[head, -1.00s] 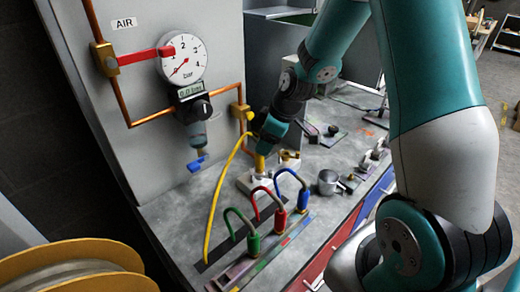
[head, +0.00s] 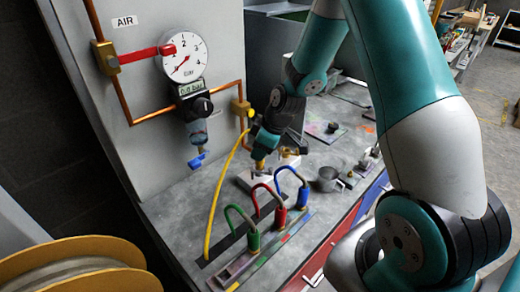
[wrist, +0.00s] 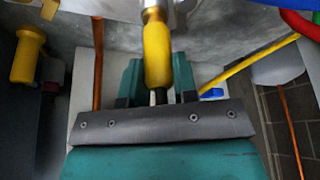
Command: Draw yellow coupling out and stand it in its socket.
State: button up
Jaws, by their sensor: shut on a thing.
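My gripper (head: 261,150) is low over the bench, beside a pale block (head: 246,184). It is shut on the yellow coupling (head: 260,165). In the wrist view the yellow coupling (wrist: 157,55) sits between the teal fingers of my gripper (wrist: 157,85). Its far end meets a metal part at the top of that view; I cannot tell whether it is still seated there. A yellow hose (head: 223,176) arches from near the wall down to the bench. Its socket is not clear to me.
Green (head: 254,240), red (head: 280,214) and blue (head: 303,197) couplings with looped hoses stand in a row in front. A metal cup (head: 328,178) is right of the block. The wall with its gauge (head: 183,54) is at left. A hose reel (head: 75,265) is near.

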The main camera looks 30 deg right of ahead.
grip_shut()
jog(key=shift+r+p, duration=0.35)
jog(key=shift+r, duration=0.15)
jog(key=shift+r+p, duration=1.8)
jog(key=shift+r, duration=0.75)
jog(key=shift+r, duration=0.1)
